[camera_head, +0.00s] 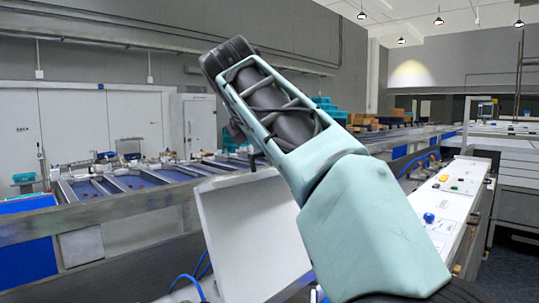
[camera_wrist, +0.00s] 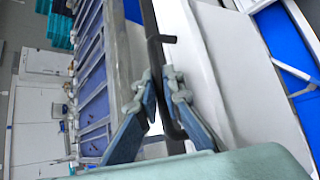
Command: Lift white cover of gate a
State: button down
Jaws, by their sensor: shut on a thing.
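The white cover (camera_head: 253,235) shows as a large pale panel in front of the sorting line in the head view. It stands steeply tilted, and my arm hides its right part. In the wrist view the white cover (camera_wrist: 207,55) fills the area right of centre. A black bent handle (camera_wrist: 154,48) runs along its left side. My gripper (camera_wrist: 164,84) has its two fingers closed around this handle, one on each side. In the head view my arm hides the grip.
The sorting line (camera_head: 120,220) with blue channels runs behind the cover. A control panel (camera_head: 452,195) with coloured buttons stands at the right. White cabinets (camera_head: 75,125) stand against the far wall.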

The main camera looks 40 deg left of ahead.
jog(key=shift+r, duration=0.15)
jog(key=c, duration=2.1)
grip_release()
jog(key=shift+d, duration=0.1)
jog(key=v, duration=1.2)
